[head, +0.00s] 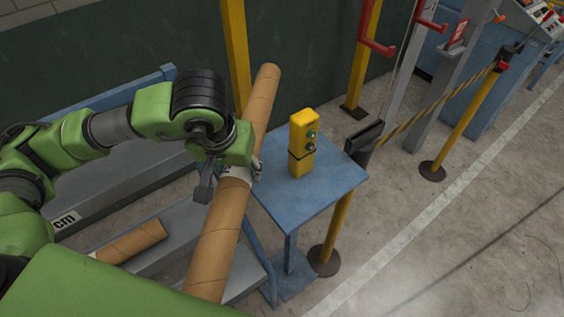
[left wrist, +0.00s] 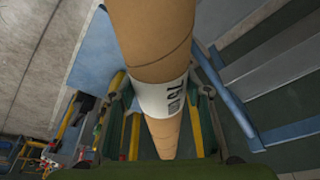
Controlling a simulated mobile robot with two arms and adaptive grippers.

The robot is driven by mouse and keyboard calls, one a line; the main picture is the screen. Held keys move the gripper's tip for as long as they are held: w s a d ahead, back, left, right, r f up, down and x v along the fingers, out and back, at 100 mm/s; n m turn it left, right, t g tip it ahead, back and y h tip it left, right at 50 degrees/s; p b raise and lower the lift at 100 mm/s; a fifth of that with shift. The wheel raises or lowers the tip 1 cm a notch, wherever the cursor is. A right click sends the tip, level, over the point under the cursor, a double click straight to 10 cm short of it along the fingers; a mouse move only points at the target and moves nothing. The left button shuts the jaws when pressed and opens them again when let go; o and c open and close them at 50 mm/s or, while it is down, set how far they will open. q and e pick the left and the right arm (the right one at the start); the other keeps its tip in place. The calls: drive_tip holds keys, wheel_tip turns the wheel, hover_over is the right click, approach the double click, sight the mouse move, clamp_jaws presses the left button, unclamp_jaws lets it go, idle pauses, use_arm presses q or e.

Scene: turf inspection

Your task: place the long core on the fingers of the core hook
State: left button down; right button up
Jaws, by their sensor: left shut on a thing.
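The long core (head: 217,235) is a brown cardboard tube with a white label band; it also shows in the left wrist view (left wrist: 158,40). My left gripper (head: 235,175) is shut on it around the label. The core slants in the head view, its upper end near a yellow post and its lower end near the bottom edge. It is held above the rack, left of the small blue table. Red hook-like fingers (head: 378,46) stick out at the top of the head view, apart from the core; a second red one (head: 432,24) is to their right. My right gripper is not in view.
A yellow control box (head: 303,143) with buttons stands on the blue table (head: 325,190). A shorter core (head: 133,241) lies on the grey rack (head: 185,225). A yellow barrier post (head: 462,115) with a striped belt stands right. Floor is clear at lower right.

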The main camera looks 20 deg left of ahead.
use_arm(q)
drive_tip(key=w+f, duration=0.1)
drive_tip(key=w, duration=0.1)
drive_tip(key=w+f, duration=0.1)
drive_tip(key=w, duration=0.2)
drive_tip(key=w+f, duration=0.1)
drive_tip(key=w, duration=0.1)
drive_tip(key=shift+w+d+f, duration=0.1)
drive_tip(key=shift+w+d, duration=0.1)
drive_tip(key=shift+d, duration=0.1)
drive_tip(key=w+f+b, duration=0.1)
drive_tip(key=w+f, duration=0.1)
drive_tip(key=w+f+b, duration=0.1)
drive_tip(key=w+f, duration=0.1)
drive_tip(key=f, duration=0.1)
drive_tip(key=shift+d, duration=0.1)
drive_tip(key=shift+w+f+b, duration=0.35)
drive_tip(key=shift+f+b, duration=0.1)
wheel_tip(320, 180, down, 2)
drive_tip(key=shift+d+f, duration=0.1)
drive_tip(key=shift+f, duration=0.1)
drive_tip(key=shift+w+f, duration=0.1)
drive_tip(key=shift+f, duration=0.2)
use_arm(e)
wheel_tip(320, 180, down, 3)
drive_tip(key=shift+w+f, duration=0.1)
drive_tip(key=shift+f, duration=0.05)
